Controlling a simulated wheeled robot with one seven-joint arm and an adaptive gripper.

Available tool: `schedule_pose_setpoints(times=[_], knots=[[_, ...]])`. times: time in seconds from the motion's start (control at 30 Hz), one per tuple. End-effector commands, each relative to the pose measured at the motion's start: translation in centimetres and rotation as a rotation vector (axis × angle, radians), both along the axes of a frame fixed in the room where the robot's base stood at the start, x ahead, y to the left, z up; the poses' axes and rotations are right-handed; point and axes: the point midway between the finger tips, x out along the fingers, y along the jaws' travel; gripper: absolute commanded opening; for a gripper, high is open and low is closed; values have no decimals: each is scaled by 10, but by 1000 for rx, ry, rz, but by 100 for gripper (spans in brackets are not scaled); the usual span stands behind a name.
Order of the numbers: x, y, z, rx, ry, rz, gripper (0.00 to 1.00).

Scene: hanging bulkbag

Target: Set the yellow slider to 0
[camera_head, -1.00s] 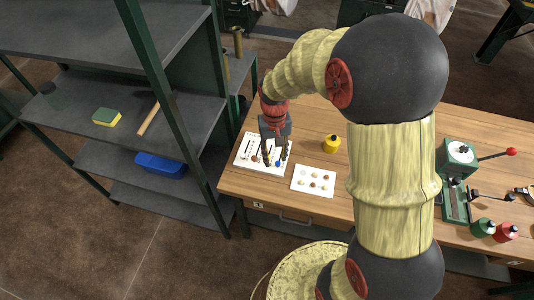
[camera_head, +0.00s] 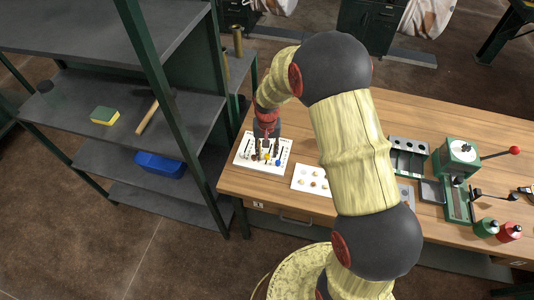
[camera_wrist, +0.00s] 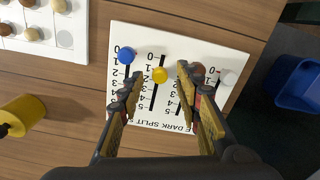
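A white slider panel (camera_head: 243,152) lies on the wooden table, below my gripper (camera_head: 267,148). In the wrist view, the yellow slider knob (camera_wrist: 160,75) is on the second track from the left, a little below its 0 mark and around 1. My gripper (camera_wrist: 158,75) is open, with one fingertip on each side of the yellow knob and a gap on both sides. A blue knob (camera_wrist: 126,57) stands near 0 on the track to the left. A brown knob (camera_wrist: 197,68), partly behind the right finger, and a white knob (camera_wrist: 229,78) are to the right.
A white board with round pegs (camera_head: 300,180) lies right of the panel. A yellow cylinder (camera_wrist: 20,115) stands nearby in the wrist view. A shelf (camera_head: 110,125) with a blue bin (camera_head: 160,165) stands left.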

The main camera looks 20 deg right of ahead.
Motion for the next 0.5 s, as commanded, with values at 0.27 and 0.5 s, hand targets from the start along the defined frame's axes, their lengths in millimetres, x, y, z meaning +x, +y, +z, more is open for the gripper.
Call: schedule_pose_setpoints(times=[0.27,0.5], knots=[[0,0,-6,0,0,0,34],[0,0,-5,0,0,0,26]])
